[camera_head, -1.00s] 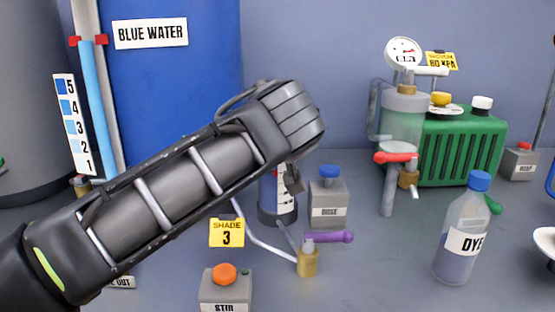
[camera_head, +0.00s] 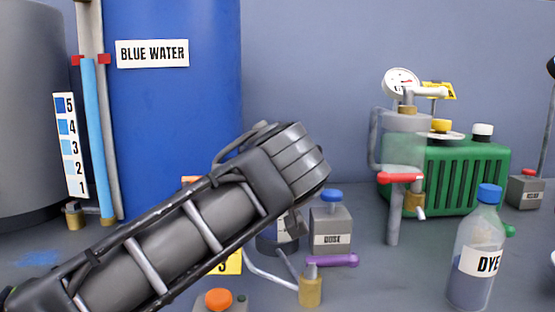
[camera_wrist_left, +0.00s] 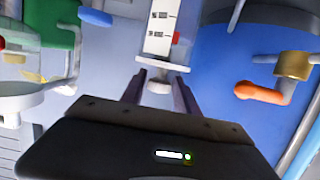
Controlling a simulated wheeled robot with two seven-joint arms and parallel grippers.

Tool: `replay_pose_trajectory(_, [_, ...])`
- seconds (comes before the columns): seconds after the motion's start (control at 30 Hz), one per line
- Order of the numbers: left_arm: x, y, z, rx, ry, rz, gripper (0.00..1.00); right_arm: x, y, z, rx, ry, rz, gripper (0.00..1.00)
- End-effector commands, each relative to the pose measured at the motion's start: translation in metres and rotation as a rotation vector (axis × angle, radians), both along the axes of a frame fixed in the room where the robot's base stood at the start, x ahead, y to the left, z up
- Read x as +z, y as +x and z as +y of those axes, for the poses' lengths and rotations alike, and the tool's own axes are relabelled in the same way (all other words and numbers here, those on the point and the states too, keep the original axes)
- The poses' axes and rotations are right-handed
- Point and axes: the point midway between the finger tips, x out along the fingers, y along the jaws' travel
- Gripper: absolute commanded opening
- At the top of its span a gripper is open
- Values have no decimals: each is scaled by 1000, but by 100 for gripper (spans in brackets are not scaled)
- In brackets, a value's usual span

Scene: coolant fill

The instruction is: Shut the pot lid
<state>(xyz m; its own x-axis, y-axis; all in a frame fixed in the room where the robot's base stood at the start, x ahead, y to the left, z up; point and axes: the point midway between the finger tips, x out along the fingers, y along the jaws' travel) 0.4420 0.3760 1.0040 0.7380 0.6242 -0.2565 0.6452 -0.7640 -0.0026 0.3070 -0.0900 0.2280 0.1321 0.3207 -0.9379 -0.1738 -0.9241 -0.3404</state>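In the head view my left arm covers most of a labelled cylinder, which I take to be the pot (camera_head: 280,242); its top is hidden there. In the left wrist view a pale cylinder with a printed scale (camera_wrist_left: 165,28) appears to be the same pot. A small white knob (camera_wrist_left: 159,87) sits at its near end, beyond a pale rim. Whether the lid is open or closed is unclear. My left gripper (camera_wrist_left: 161,82) is open, with one dark finger on each side of the knob and visible gaps. My right gripper is not in view.
A grey box with a blue button (camera_head: 331,228) stands right of the pot. A purple-handled valve (camera_head: 322,262) and orange-button box (camera_head: 219,301) are in front. The blue water drum (camera_head: 180,110) is behind. A dye bottle (camera_head: 478,255) and green tank (camera_head: 455,175) stand at right.

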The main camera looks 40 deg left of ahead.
Motion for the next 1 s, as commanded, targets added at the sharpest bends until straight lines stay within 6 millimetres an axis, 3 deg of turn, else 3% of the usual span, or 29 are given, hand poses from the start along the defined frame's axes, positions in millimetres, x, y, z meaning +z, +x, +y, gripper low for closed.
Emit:
replay_pose_trajectory(0.17, [2,0,0,-1,3,-5,52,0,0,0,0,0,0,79])
replay_pose_trajectory(0.53, [6,-4,-3,-1,5,-10,53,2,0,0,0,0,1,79])
replay_pose_trajectory(1.0, [22,-53,-44,-1,5,-9,53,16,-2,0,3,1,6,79])
